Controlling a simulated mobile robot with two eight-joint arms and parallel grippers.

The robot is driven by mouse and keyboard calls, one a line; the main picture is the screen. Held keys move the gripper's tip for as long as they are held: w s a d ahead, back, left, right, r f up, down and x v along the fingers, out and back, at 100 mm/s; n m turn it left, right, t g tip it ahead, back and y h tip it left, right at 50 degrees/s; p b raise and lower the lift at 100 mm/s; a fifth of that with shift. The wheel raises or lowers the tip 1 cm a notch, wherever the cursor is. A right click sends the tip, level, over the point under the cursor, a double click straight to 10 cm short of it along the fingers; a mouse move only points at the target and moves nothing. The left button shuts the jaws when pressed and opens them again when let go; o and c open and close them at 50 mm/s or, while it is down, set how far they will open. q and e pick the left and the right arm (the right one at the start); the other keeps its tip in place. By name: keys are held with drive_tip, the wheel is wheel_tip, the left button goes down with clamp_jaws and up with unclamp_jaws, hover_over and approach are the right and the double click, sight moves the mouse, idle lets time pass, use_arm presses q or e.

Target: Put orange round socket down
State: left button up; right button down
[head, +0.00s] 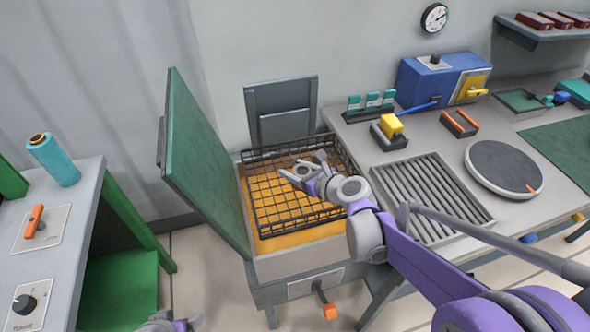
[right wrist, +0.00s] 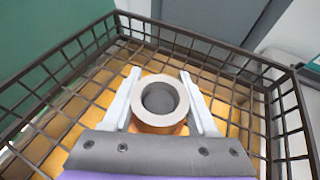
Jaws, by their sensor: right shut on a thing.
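My right gripper (head: 305,172) is shut on the orange round socket (right wrist: 158,125). In the right wrist view the socket sits upright between the two pale fingers, its grey ring-shaped top and dark round hole facing the camera. The gripper is over the dark wire basket (head: 262,222); it also shows around the socket in the right wrist view (right wrist: 285,78). I cannot tell whether the socket touches the basket floor. In the head view the socket is not clearly visible.
The basket sits in a tank (head: 285,268) with orange-yellow inside. Its green lid (head: 205,165) stands open on the left. A grey ribbed tray (head: 432,195) and a round turntable (head: 503,169) are on the bench to the right. A teal spool (head: 55,160) stands on the left cabinet.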

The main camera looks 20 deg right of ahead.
drive_tip(key=shift+f, duration=0.1)
drive_tip(key=shift+c, duration=1)
unclamp_jaws()
drive_tip(key=shift+r, duration=0.25)
drive_tip(key=p+v, duration=0.1)
drive_tip(key=v, duration=1.1)
drive_tip(key=shift+s+f, duration=0.1)
drive_tip(key=shift+f, duration=0.05)
